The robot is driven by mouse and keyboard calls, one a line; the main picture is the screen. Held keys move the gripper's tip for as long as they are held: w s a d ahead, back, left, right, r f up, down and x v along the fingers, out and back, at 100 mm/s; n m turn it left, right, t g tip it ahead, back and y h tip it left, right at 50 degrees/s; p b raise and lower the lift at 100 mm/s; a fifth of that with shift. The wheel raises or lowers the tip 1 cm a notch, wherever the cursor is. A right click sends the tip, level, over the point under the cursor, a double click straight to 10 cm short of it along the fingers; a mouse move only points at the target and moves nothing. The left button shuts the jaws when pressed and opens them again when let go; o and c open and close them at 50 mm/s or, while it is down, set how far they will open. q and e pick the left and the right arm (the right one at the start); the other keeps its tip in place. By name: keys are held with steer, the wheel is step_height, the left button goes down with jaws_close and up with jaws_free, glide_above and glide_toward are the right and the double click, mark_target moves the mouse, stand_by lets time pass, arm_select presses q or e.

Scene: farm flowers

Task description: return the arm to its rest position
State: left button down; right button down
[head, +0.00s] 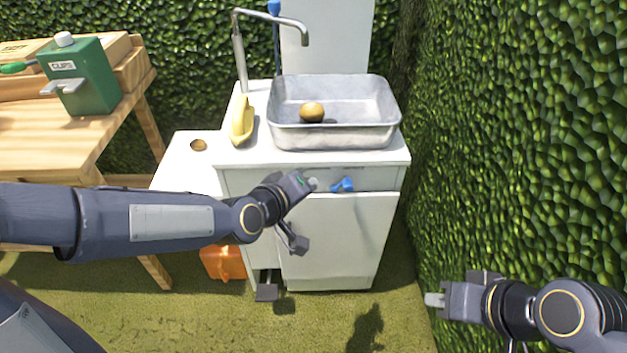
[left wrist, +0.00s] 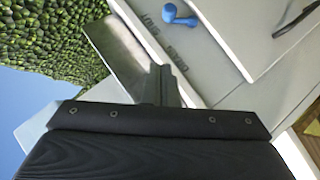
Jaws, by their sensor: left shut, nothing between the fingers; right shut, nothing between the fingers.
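My left arm reaches in from the left in the head view. My left gripper (head: 312,184) is shut and empty, in front of the white sink cabinet (head: 335,240). Its tip appears just left of a blue knob (head: 343,185) on the cabinet front; I cannot tell how far apart they are. The left wrist view shows the shut fingers (left wrist: 160,86) and the blue knob (left wrist: 178,14) beyond them. My right gripper (head: 435,299) is shut and empty at the lower right, over the grass by the hedge.
A metal basin (head: 335,136) with a round brown item (head: 312,112) sits on the cabinet, beside a yellow banana-like item (head: 242,120) and a tap (head: 239,55). A wooden table (head: 60,140) with a green cups box (head: 82,76) stands left. A hedge (head: 520,150) walls the right.

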arm_select(q)
steer(key=shift+a, duration=0.1)
stand_by(0.4)
steer(key=s+a+r+m+g+y, duration=0.2)
steer(key=s+a, duration=0.6)
steer(key=a, duration=0.5)
steer(key=s+a+f+g+y, duration=0.1)
steer(key=s+a, duration=0.3)
steer(key=s, duration=0.4)
steer(key=s+a+f+g+y, duration=0.1)
steer(key=s+a+f+g, duration=0.1)
steer(key=s+a, duration=0.35)
step_height(320, 180, up, 21)
steer(key=s+d+m+p, duration=0.1)
steer(key=s+d+p, duration=0.1)
steer(key=p, duration=1.9)
steer(key=shift+s, duration=0.25)
steer(key=shift+r, duration=0.1)
